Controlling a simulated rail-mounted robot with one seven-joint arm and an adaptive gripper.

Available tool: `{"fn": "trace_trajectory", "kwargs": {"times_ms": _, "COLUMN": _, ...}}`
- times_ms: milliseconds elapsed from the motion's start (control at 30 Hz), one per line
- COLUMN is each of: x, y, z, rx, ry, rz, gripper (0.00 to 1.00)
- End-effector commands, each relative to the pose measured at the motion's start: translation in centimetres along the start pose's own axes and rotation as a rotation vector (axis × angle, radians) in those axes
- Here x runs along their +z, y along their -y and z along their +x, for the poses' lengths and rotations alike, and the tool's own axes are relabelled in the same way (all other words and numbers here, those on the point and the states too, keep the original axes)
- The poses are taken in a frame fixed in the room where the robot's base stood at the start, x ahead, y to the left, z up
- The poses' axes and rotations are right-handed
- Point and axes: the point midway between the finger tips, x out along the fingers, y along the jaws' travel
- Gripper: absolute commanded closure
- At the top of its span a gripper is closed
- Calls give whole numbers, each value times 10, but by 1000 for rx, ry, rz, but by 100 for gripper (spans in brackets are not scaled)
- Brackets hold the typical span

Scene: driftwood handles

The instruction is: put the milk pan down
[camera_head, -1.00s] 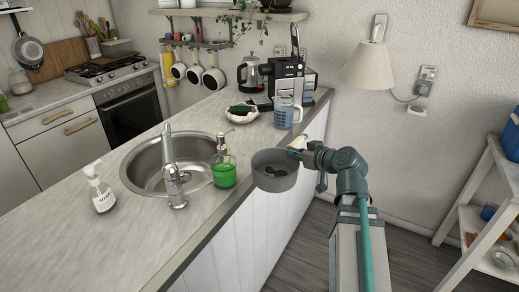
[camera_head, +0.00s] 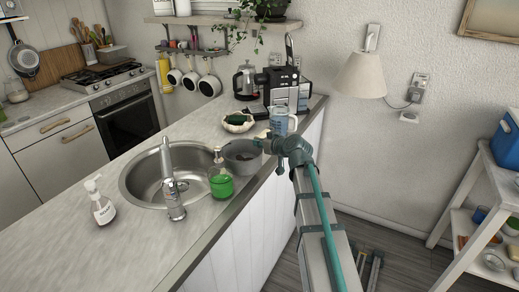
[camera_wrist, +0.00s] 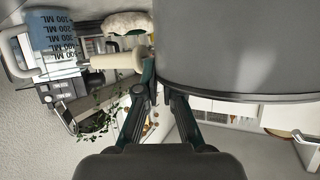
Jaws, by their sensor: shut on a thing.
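The grey milk pan (camera_head: 242,158) is upright over the counter, just behind and right of the green soap bottle, beside the sink. Its dark inside shows, but its base is partly hidden by the bottle. I cannot tell whether it touches the counter. My gripper (camera_head: 268,143) is shut on the pan's pale handle at the pan's right side. In the wrist view the pan's grey wall (camera_wrist: 235,45) fills the upper right, and the cream handle (camera_wrist: 115,61) sticks out left of my gripper (camera_wrist: 158,80).
The counter (camera_head: 95,243) holds a sink (camera_head: 143,182), the green soap bottle (camera_head: 220,182), a white soap bottle (camera_head: 101,205), a dish with a sponge (camera_head: 237,122), a blue measuring jug (camera_head: 281,122) and a coffee machine (camera_head: 285,88). Bare counter shows near the front edge.

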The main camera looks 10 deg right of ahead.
Motion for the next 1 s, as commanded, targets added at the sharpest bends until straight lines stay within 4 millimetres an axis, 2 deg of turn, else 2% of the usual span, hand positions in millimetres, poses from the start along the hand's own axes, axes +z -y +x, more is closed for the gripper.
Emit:
{"fn": "trace_trajectory", "kwargs": {"times_ms": 367, "x": 28, "y": -1, "z": 11, "rx": 0, "ry": -1, "rz": 3, "gripper": 100}}
{"fn": "trace_trajectory", "kwargs": {"times_ms": 1000, "x": 36, "y": -2, "z": 15, "rx": 0, "ry": -2, "rz": 2, "gripper": 100}}
